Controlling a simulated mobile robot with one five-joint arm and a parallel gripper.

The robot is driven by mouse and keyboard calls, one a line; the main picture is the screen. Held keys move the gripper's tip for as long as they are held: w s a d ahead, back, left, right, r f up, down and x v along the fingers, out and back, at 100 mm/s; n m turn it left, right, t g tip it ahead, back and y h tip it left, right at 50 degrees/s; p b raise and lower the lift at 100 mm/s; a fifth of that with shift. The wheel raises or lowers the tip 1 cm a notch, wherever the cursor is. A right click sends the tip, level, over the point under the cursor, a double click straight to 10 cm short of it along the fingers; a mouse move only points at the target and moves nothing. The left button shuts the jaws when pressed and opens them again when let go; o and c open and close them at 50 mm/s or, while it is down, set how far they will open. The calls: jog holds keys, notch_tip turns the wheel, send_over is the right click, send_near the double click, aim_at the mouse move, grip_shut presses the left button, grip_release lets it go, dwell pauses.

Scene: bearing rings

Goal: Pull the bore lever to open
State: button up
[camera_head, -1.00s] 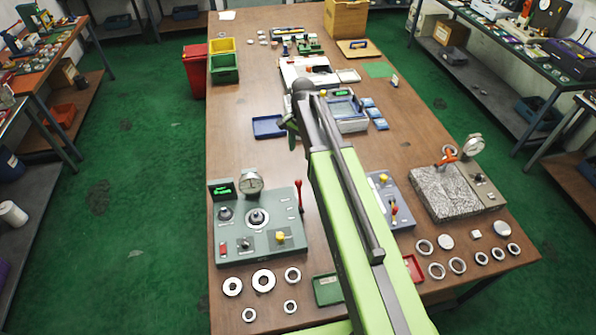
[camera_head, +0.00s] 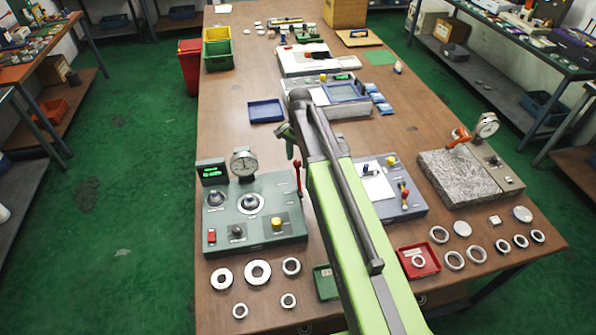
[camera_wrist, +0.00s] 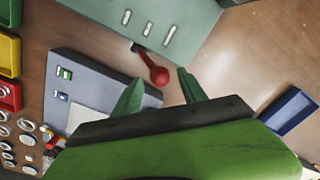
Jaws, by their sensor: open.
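The grey-green gauge station (camera_head: 212,228), with a dial and a green display, stands at the left front of the bench. Its lever (camera_head: 298,180) has a red handle and rises upright at the station's right edge. My gripper (camera_head: 288,138) is just beyond the lever in the head view, partly hidden by my arm. In the wrist view my gripper (camera_wrist: 160,80) is open. The lever's red ball end (camera_wrist: 158,75) appears between the two green fingertips, with visible gaps on both sides. I cannot tell how far it is in depth.
A blue-grey station (camera_head: 408,208) with a red and yellow lever stands right of my arm. A granite plate (camera_head: 455,178) with an orange lever is farther right. Metal rings lie along the front edge. A blue tray (camera_head: 265,111) lies beyond the gauge station.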

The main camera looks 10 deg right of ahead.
jog(key=shift+f, duration=0.7)
jog(key=shift+r, duration=0.1)
grip_shut()
dwell(0.8)
